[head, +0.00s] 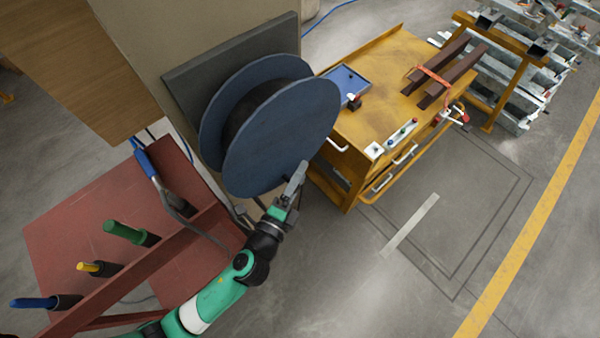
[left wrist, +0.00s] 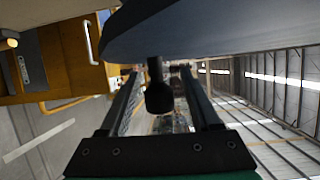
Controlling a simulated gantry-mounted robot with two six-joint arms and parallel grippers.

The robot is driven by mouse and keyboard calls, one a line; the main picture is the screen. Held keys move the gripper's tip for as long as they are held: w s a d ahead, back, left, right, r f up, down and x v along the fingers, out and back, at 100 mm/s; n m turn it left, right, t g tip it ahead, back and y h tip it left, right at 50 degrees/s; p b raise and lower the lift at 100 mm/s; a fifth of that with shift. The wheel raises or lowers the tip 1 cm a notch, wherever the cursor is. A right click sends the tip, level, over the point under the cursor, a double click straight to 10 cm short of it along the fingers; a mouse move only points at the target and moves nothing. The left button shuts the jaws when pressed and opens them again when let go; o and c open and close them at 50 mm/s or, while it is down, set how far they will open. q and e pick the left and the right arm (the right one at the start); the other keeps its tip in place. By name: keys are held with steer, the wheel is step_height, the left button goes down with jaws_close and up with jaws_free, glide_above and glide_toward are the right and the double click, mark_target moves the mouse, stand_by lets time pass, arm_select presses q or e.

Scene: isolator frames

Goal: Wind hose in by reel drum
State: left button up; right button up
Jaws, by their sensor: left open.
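The reel drum (head: 285,135) has two blue round flanges and stands against a dark backing plate on a beige wall. Dark hose (head: 245,112) shows wound between the flanges. My left gripper (head: 297,178) is at the lower right edge of the near flange. In the left wrist view the flange (left wrist: 200,30) fills the top. There my left gripper (left wrist: 158,78) is open, with a black knob-like handle (left wrist: 158,97) between its fingers. I cannot tell whether the fingers touch it. In the head view the handle is hidden by the gripper. My right gripper is not in view.
A red stand (head: 80,215) with green, yellow and blue handled tools is at the lower left. A yellow cart (head: 375,110) with a blue tray (head: 347,82) stands close right of the drum. Open floor (head: 400,270) lies at the lower right.

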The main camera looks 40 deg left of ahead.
arm_select(q)
steer(key=shift+w, duration=0.2)
jaws_close()
stand_by(1.3)
